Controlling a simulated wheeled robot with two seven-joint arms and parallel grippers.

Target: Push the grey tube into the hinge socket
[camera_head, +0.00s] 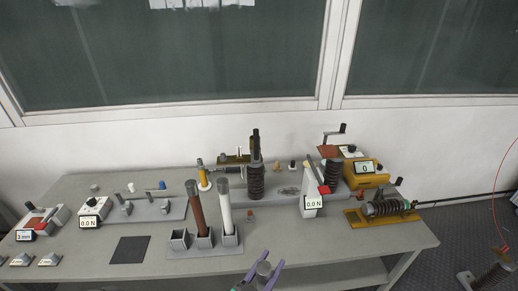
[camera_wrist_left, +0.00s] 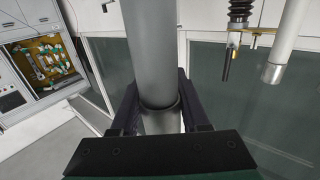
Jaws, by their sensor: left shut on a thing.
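My left gripper (camera_head: 264,272) is at the bottom edge of the head view, in front of the table. Its purple fingers are closed around a grey tube (camera_head: 264,268), seen nearly end-on there. In the left wrist view the grey tube (camera_wrist_left: 150,50) runs from the top edge down between the dark fingers of the left gripper (camera_wrist_left: 160,108), which grip it at a collar. The far end of the tube is out of view. The hinge socket cannot be made out with certainty in either view. My right gripper is not in view.
A grey table (camera_head: 330,240) bears a rack (camera_head: 205,246) with upright brown (camera_head: 196,210) and white (camera_head: 225,205) tubes, plus insulators and force gauges. The left wrist view shows a black ribbed insulator (camera_wrist_left: 240,10), a pale tube (camera_wrist_left: 285,45) and an open cabinet (camera_wrist_left: 45,60).

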